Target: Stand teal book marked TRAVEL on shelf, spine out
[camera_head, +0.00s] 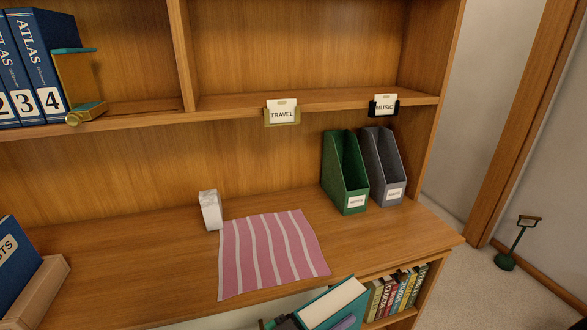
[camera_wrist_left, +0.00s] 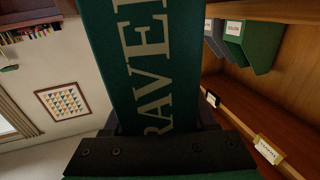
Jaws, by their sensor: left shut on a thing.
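The teal book (camera_head: 318,309) is at the bottom edge of the head view, in front of the desk, with its pale page block facing up. In the left wrist view its spine (camera_wrist_left: 150,60) fills the middle, with large cream letters reading "RAVEL" in part. My left gripper (camera_wrist_left: 160,133) is shut on the book; in the head view it is mostly cut off by the lower edge. The shelf (camera_head: 235,104) has a TRAVEL card (camera_head: 282,113) on its front edge, and the bay above is empty.
Blue ATLAS volumes (camera_head: 35,65) and a brass-and-teal bookend (camera_head: 78,85) stand left of the divider (camera_head: 182,50). A MUSIC card (camera_head: 385,106) marks the shelf's right. Green (camera_head: 343,175) and grey (camera_head: 381,165) file holders, a striped cloth (camera_head: 270,255) and a white block (camera_head: 210,210) sit below.

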